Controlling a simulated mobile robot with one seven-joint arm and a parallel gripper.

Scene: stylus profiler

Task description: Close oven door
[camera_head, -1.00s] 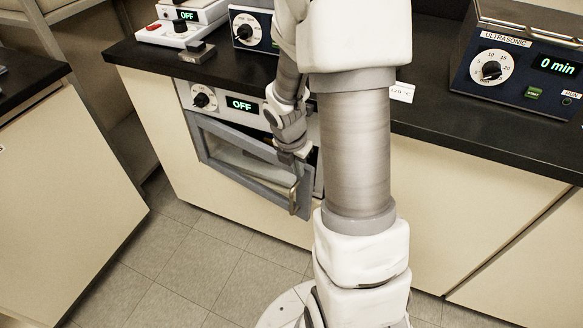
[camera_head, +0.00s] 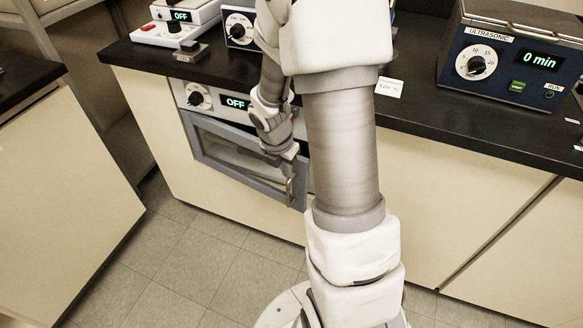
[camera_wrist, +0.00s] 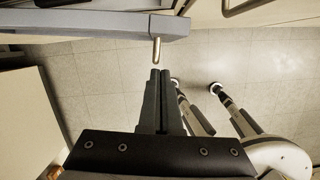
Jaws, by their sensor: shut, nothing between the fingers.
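The oven (camera_head: 202,98) is set under the black counter, with a dial and an "OFF" display on its front. Its door (camera_head: 228,176) has a grey frame and a glass window, and stands slightly ajar, hinged at the left. The upright metal handle (camera_head: 290,190) is near the door's right edge. My gripper (camera_head: 294,153) is by the upper right part of the door, near the handle. In the wrist view the shut, empty fingers (camera_wrist: 160,73) point at the door's grey edge (camera_wrist: 100,25), just short of the handle's end (camera_wrist: 157,48). Contact is unclear.
An ultrasonic bath (camera_head: 510,65) and a small label card (camera_head: 389,88) stand on the counter (camera_head: 450,135) at right. Other devices stand at left. A separate cabinet (camera_head: 60,190) is at far left. The tiled floor (camera_head: 180,270) before the oven is clear.

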